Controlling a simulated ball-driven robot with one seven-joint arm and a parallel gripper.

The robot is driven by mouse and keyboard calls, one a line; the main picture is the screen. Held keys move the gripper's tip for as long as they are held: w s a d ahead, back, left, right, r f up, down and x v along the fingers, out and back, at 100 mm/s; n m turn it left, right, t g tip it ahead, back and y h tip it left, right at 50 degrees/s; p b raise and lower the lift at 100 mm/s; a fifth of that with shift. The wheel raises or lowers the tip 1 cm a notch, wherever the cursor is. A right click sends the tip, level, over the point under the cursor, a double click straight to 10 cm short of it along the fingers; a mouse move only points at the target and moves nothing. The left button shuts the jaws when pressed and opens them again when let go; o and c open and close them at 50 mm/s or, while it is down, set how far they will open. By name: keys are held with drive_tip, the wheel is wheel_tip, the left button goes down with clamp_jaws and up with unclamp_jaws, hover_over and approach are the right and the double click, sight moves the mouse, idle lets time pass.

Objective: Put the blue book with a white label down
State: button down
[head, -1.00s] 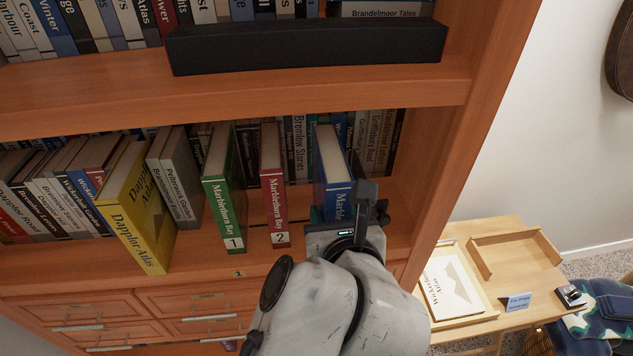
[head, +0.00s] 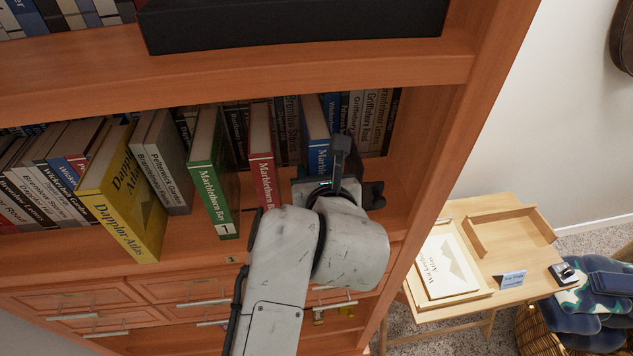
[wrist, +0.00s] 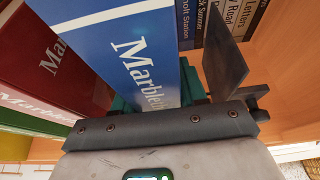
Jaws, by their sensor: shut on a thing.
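The blue book (head: 316,120) stands upright on the middle shelf, spine outward, right of a red book (head: 262,165). White lettering beginning "Marble" shows on its spine in the wrist view (wrist: 130,60). My gripper (head: 335,170) is at the lower part of this spine and is shut on the book. One dark finger stands on the book's right side in the wrist view; the other finger is mostly hidden. The book's bottom edge and its number label are hidden behind my gripper, so I cannot tell whether it rests on the shelf board.
A green book (head: 210,180) marked 1 stands left of the red one, then grey books and a yellow atlas (head: 125,200). A back row stands behind. The right shelf upright (head: 440,150) is near my gripper. A small table (head: 510,240) holds trays at right.

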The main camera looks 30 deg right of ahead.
drive_tip(key=shift+w+d+f, duration=0.1)
drive_tip(key=shift+w+f, duration=0.1)
drive_tip(key=shift+f, duration=0.15)
drive_tip(key=shift+s+f, duration=0.15)
drive_tip(key=shift+f, duration=0.15)
drive_tip(key=c, duration=0.6)
unclamp_jaws()
